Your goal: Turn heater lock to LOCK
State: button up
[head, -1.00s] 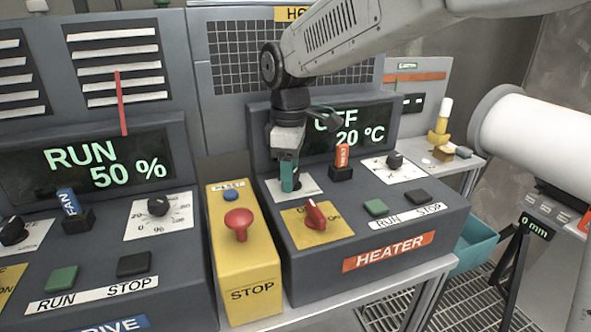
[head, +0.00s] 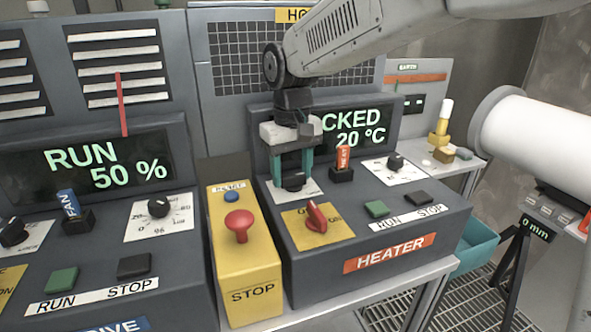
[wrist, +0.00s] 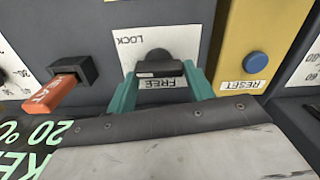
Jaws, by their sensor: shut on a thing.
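The heater lock is a black knob (head: 293,182) on a white plate at the back left of the heater panel. In the wrist view the knob (wrist: 158,68) sits between the plate's LOCK label (wrist: 129,40) and FREE label (wrist: 160,84). My gripper (head: 292,178) reaches down from above, its two teal fingers on either side of the knob, shut on it. The knob's pointer direction is hard to read. The heater display (head: 352,128) reads "CKED" and 20 °C, its left part hidden by my gripper.
An orange-red HEAT key (head: 343,158) stands close right of my gripper. A red knob (head: 317,218) on a yellow plate is in front. The yellow box with a red STOP button (head: 238,222) is at left. RUN (head: 377,208) and STOP buttons lie to the right.

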jog(key=shift+w+d+m, duration=0.1)
jog(key=shift+d+m, duration=0.1)
jog(key=shift+m, duration=0.7)
jog(key=o, duration=1)
jog(key=shift+f, duration=0.1)
jog(key=shift+c, duration=0.2)
notch_tip(320, 180, up, 8)
